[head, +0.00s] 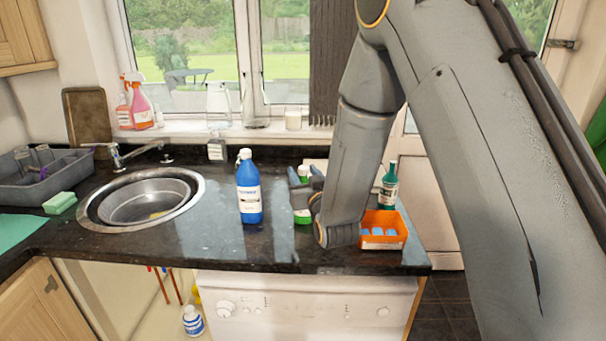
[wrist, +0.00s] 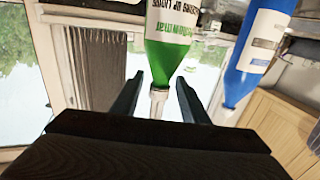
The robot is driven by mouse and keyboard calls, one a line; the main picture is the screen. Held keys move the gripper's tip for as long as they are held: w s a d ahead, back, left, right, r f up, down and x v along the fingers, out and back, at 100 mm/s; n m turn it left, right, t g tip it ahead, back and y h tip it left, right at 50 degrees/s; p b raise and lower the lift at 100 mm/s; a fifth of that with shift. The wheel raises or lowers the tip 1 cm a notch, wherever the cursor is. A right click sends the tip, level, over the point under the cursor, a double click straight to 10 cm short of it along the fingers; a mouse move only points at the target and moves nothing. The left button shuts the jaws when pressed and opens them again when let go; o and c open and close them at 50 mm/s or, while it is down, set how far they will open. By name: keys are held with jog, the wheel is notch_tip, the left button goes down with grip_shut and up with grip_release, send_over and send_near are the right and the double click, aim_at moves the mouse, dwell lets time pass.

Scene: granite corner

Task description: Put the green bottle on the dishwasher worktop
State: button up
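A green bottle (head: 302,216) with a white label stands upright on the dark granite worktop (head: 330,259) above the white dishwasher (head: 305,303). A second, dark green bottle (head: 388,188) stands farther right, behind an orange tub.
A blue bottle (head: 249,195) stands close to the left of my gripper. The orange tub (head: 384,242) holds blue items, just right of my wrist. The round sink (head: 175,216) is left, with a grey rack (head: 38,178) beyond. Bare worktop lies in front of the blue bottle.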

jog(key=b+v, duration=0.3)
jog(key=v, duration=0.9)
jog(key=shift+r, duration=0.15)
jog(key=shift+s, duration=0.1)
